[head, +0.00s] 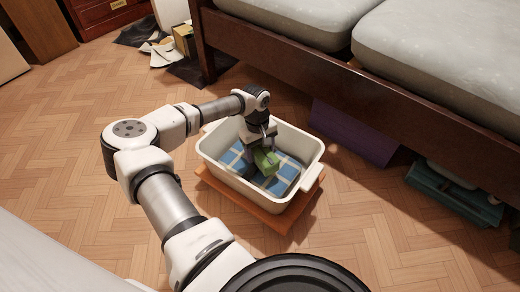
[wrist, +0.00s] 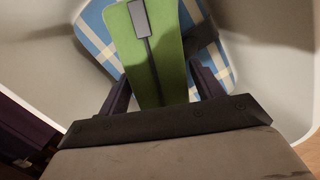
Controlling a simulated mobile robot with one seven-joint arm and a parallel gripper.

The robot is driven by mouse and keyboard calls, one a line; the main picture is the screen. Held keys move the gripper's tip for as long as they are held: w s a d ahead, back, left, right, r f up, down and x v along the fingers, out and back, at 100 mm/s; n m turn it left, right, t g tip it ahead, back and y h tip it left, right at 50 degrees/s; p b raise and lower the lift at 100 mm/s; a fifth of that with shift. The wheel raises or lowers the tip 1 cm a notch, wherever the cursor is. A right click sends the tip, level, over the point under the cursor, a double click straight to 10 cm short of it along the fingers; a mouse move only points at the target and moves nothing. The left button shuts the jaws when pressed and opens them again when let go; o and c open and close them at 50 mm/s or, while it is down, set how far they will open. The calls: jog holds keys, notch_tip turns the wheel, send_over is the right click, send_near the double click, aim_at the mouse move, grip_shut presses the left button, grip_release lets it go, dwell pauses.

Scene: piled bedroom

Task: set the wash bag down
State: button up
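The green wash bag (head: 265,160), with a dark strip and a grey tab along it, is between the fingers of my gripper (head: 259,147). In the wrist view the bag (wrist: 172,62) fills the space between the two dark fingers of my gripper (wrist: 162,82), which look closed on its sides. The bag is inside the white tub (head: 220,172), over a blue and white checked cloth (head: 275,183). I cannot tell whether its underside touches the cloth.
The tub stands on an orange board or box (head: 285,218) on the wooden floor. A bed (head: 330,68) is close behind. A purple box (head: 352,132) and a teal crate (head: 452,193) lie under its edge. Papers (head: 161,52) lie at the back. Floor at left is clear.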

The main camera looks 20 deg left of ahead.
jog(key=shift+o, duration=0.8)
notch_tip(320, 180, up, 13)
jog(key=a+p, duration=0.1)
jog(key=p, duration=0.4)
jog(key=shift+w+f, duration=0.15)
jog(key=shift+w, duration=0.3)
jog(key=shift+a, duration=0.1)
